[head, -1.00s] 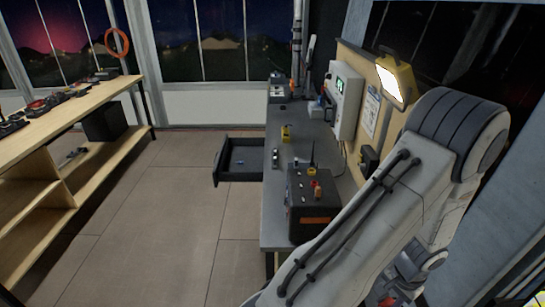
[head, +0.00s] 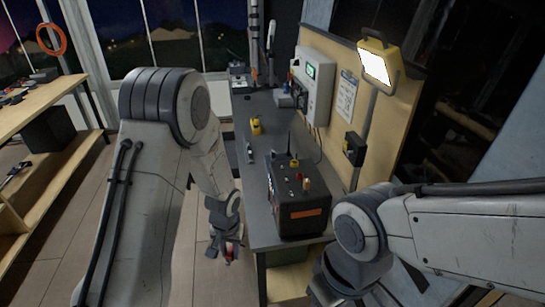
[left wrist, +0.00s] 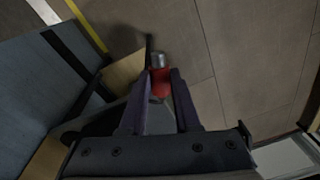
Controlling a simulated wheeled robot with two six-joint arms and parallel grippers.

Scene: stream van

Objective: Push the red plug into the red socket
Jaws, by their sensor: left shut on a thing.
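My left gripper (head: 229,252) is low beside the left edge of the grey workbench (head: 262,228), over the floor. It is shut on the red plug (left wrist: 160,84), which has a metal tip (left wrist: 158,60) that points away from the fingers in the left wrist view. The plug is a small red spot (head: 231,254) in the head view. A black box (head: 303,222) with an orange label stands on the workbench, with small red, white and yellow parts on top. I cannot make out the red socket for sure. My right arm comes in from the right; its fingertips are not seen.
A lamp (head: 374,62) and a wall cabinet (head: 316,75) stand along the right side. A small yellow object (head: 255,125) is farther back on the workbench. A wooden shelf bench (head: 62,98) is at the left. Floor between the benches is partly hidden by my left arm.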

